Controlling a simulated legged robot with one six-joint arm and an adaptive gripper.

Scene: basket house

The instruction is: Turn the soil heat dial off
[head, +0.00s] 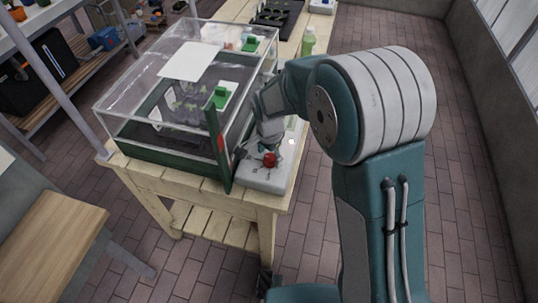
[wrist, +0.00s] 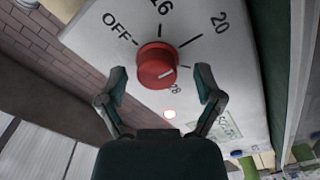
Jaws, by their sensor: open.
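The soil heat dial (head: 269,159) is a round red knob on a pale control box (head: 262,181) at the table's near right corner. In the head view my gripper (head: 268,138) is just above the dial, partly hidden by my arm.
A small lit lamp (wrist: 170,114) is on the box. A clear-walled propagator (head: 150,92) with a green base stands left of the box. A green bottle (head: 308,41) and a black tray (head: 285,14) are farther back. Brick floor right of the table is clear.

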